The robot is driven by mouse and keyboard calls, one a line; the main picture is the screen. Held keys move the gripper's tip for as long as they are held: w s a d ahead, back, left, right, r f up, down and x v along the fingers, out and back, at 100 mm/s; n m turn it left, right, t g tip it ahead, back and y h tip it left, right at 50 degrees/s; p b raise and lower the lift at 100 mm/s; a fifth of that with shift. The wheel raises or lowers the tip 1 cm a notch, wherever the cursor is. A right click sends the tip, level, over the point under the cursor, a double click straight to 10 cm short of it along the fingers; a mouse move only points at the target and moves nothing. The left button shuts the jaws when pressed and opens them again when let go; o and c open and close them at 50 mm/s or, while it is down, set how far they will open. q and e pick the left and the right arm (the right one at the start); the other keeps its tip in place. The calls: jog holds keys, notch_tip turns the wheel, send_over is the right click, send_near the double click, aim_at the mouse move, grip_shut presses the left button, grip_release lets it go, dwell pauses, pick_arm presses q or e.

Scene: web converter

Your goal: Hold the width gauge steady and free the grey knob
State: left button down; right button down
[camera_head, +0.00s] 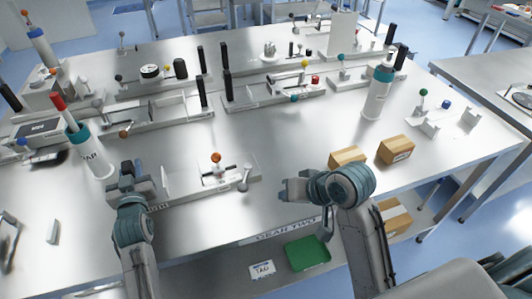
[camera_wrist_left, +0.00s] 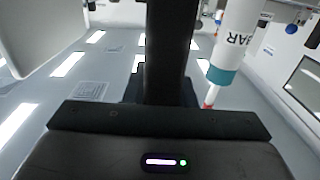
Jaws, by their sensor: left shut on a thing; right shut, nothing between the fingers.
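What looks like the width gauge (camera_head: 205,182) is the low metal fixture at the front of the table, with an upright plate, an orange ball knob (camera_head: 216,157) and a grey knob (camera_head: 243,187) at its right end. My left gripper (camera_head: 133,178) is shut at the gauge's left end. The part it grips is hidden in the head view; a dark bar (camera_wrist_left: 170,45) fills the middle of the left wrist view. My right gripper (camera_head: 284,192) is shut and empty, to the right of the grey knob and apart from it.
A white bottle with a teal collar and red tip (camera_head: 90,150) stands just behind my left gripper. Cardboard boxes (camera_head: 396,149) sit right of my right gripper. Several similar fixtures with black posts (camera_head: 203,90) line the back. The middle of the table is clear.

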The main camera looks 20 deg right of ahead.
pick_arm(q)
jog(key=shift+f+p, duration=0.4)
jog(key=shift+p, duration=0.05)
dwell(0.3)
jog(key=c, duration=1.2)
grip_release()
jog(key=shift+o, duration=0.4)
jog(key=shift+w+r, duration=0.15)
jog(key=shift+r, duration=0.05)
